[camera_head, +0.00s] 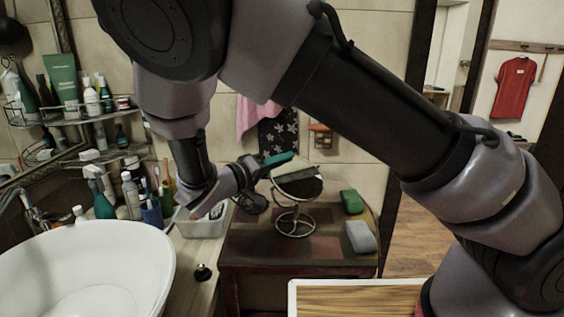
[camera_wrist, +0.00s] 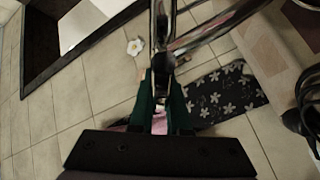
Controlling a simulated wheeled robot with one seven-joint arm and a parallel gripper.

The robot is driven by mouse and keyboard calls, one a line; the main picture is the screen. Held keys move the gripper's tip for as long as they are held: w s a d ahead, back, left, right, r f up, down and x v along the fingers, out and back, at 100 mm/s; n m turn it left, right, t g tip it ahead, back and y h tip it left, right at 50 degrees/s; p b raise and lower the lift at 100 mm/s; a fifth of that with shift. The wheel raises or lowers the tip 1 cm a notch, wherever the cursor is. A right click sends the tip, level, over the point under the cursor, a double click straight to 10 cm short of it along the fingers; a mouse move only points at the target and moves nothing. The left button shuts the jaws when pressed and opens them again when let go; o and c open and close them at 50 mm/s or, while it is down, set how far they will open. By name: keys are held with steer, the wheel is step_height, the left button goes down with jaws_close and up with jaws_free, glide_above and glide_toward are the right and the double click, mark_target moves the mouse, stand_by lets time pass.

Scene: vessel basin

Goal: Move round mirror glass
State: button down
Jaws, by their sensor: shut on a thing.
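The round mirror glass (camera_head: 300,187) stands tilted on a round-wire metal stand on a small dark table, in the middle of the head view. My gripper (camera_head: 284,158) reaches in from the left to its upper left edge. Its green fingers are shut on the mirror's rim. In the wrist view, the gripper (camera_wrist: 163,78) has its green fingers close together at shiny metal bars (camera_wrist: 163,30) of the mirror. The exact contact is partly hidden behind the fingertips.
A white basin (camera_head: 90,265) fills the lower left, with bottles and a corner rack behind it. A green block (camera_head: 352,201) and a grey block (camera_head: 360,237) lie right of the mirror on the table (camera_head: 262,246). A white plastic box (camera_head: 203,222) stands left. A patterned towel (camera_head: 279,135) hangs behind.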

steer(key=shift+s+d+r+m, duration=0.2)
steer(key=shift+r+m, duration=0.05)
steer(key=shift+m, duration=0.55)
steer(key=shift+s+d+r+m, duration=0.2)
steer(key=shift+r+m, duration=0.05)
steer(key=shift+m, duration=0.55)
steer(key=c, duration=0.9)
jaws_free()
steer(key=shift+a, duration=0.15)
steer(key=v, duration=1)
steer(key=shift+s+a, duration=0.2)
steer(key=shift+s, duration=0.05)
